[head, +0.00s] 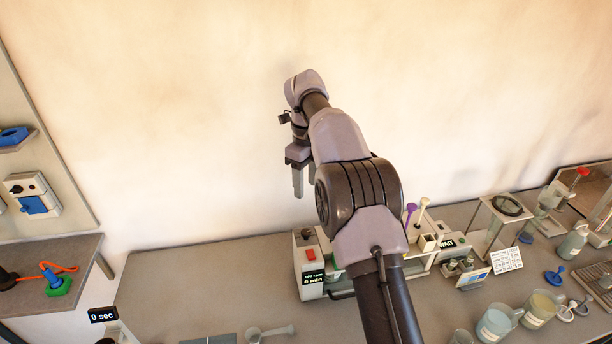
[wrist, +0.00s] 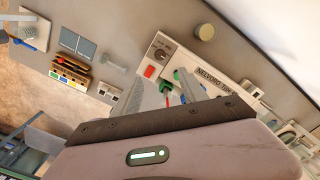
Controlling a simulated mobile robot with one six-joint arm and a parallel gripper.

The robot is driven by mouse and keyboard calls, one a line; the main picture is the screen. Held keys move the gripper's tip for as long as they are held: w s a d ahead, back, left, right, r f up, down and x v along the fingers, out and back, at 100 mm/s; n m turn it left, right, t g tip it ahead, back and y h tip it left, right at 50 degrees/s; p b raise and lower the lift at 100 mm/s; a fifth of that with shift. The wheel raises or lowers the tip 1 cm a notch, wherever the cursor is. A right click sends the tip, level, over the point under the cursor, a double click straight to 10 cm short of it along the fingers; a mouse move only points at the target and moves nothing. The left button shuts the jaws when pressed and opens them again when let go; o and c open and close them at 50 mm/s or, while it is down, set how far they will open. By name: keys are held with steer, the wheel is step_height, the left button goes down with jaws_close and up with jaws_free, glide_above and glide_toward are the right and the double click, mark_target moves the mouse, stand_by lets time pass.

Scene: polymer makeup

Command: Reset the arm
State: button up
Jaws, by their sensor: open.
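My arm stretches up from the bottom of the head view, and my gripper (head: 304,182) hangs at its far end, fingers pointing down. It is in front of the pale wall, above the back of the bench. The fingers are apart with nothing visible held between them. In the wrist view my gripper (wrist: 176,92) shows two grey fingers spread, with the bench far beyond them. A white machine with a red button (head: 310,254) stands below and is partly hidden by my arm; it also shows in the wrist view (wrist: 172,52).
A bench (head: 190,290) runs along the wall, its left part mostly clear. Beakers (head: 497,322), a balance-like stand (head: 497,222) and small tools crowd the right. A side shelf (head: 45,262) holds a blue and green item with an orange cord.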

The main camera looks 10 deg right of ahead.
steer(key=s+a+r+n+t+y+b, duration=0.1)
steer(key=s+r+n+b, duration=0.2)
steer(key=s+n+b, duration=0.45)
steer(key=s+a+r+n+t+b, duration=0.1)
steer(key=s+r+n+t+b, duration=0.2)
steer(key=s, duration=0.7)
steer(key=s+a+f+n+t+b, duration=0.1)
steer(key=s+f+n+b, duration=0.1)
steer(key=s+f+n, duration=0.4)
steer(key=s+a+f+n+y+b, duration=0.1)
steer(key=s+f+n+b, duration=0.2)
steer(key=s, duration=1.2)
step_height(320, 180, down, 5)
steer(key=n, duration=0.3)
steer(key=shift+s+t, duration=0.4)
steer(key=shift+r, duration=0.15)
